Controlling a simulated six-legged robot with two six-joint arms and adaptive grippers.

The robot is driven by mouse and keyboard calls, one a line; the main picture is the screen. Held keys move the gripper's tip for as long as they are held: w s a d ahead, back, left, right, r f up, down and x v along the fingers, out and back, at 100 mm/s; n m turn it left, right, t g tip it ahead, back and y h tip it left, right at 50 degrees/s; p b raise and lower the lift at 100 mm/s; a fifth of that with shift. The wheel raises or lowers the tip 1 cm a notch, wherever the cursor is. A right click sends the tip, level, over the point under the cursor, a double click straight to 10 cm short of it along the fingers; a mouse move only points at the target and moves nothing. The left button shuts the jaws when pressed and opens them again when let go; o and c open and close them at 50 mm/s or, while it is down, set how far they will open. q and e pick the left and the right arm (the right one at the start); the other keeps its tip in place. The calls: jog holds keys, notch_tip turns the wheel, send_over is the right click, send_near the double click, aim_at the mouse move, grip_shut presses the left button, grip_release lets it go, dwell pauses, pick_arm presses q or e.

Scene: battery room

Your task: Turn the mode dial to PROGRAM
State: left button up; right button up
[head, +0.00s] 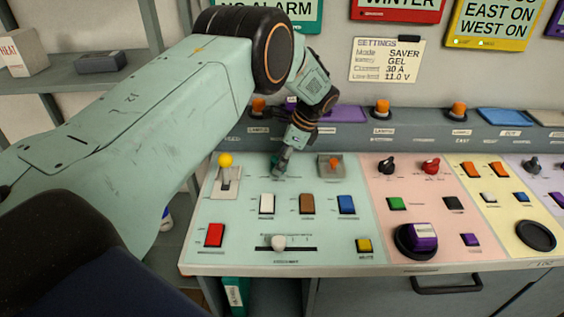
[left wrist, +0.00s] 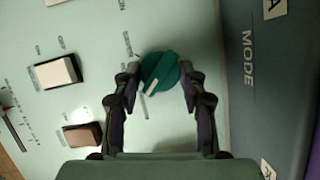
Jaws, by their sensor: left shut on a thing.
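The mode dial (left wrist: 160,71) is a round green knob with a white pointer line, set in the pale green panel. In the left wrist view its pointer slants to the lower left. Small labels stand around the dial, too blurred to read, so I cannot tell which mode it points at. The word MODE shows on the dark strip beside it. My left gripper (left wrist: 160,88) has one finger on each side of the dial and is shut on it. In the head view my left gripper (head: 280,168) reaches down to the panel's back and largely hides the dial. My right gripper is not in view.
A yellow-tipped lever (head: 226,162) stands left of the gripper, and an orange-tipped toggle (head: 333,164) stands to its right. White (head: 267,203), brown (head: 307,204) and blue (head: 346,204) rocker switches lie in front. A white slider knob (head: 279,242) is nearer the front edge.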

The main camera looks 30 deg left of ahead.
pick_arm(q)
jog(key=shift+a, duration=0.1)
dwell(0.3)
jog(key=o, duration=1.1)
jog(key=shift+o, duration=0.2)
jog(key=shift+r, duration=0.1)
jog(key=v, duration=1.2)
